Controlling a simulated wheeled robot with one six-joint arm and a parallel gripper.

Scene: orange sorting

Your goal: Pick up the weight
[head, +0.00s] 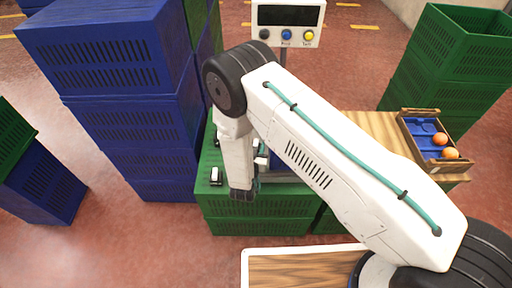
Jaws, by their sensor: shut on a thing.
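My gripper (243,194) points down over the top of a green crate (255,208), in the middle of the head view. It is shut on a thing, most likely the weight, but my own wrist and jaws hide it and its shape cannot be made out. A small white and dark object (216,176) stands on the crate just left of my gripper. Another small white piece (261,158) shows just right of my wrist; I cannot tell what it is.
Tall blue crate stacks (115,90) stand close on the left. A scale display (287,22) with buttons rises behind. On the right a wooden table bears a wooden tray (409,133) with two oranges (449,153). Green crates (448,70) stand behind it. Open floor lies front left.

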